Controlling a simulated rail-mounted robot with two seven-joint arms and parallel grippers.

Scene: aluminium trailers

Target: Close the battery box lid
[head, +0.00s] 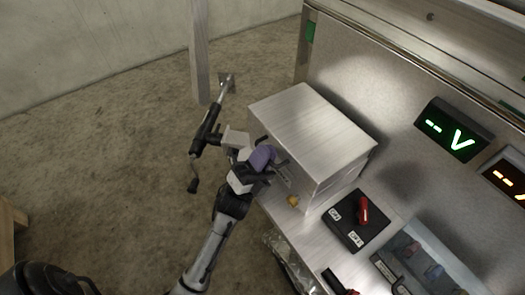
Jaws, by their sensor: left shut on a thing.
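A silver metal box (315,128) with a flat top stands on the bench against the trailer wall. I cannot tell whether it is the battery box, and no raised lid shows clearly. My left gripper (266,160) is at the box's left front corner, close to its side. It is shut, apparently on a small purple piece (262,156); the gripper partly hides what this piece belongs to. I cannot tell whether the gripper touches the box. My right gripper is not in view.
A black switch plate with a red handle (363,210) lies in front of the box. A tray of small parts (411,245) is at lower right. Green and orange displays hang on the wall.

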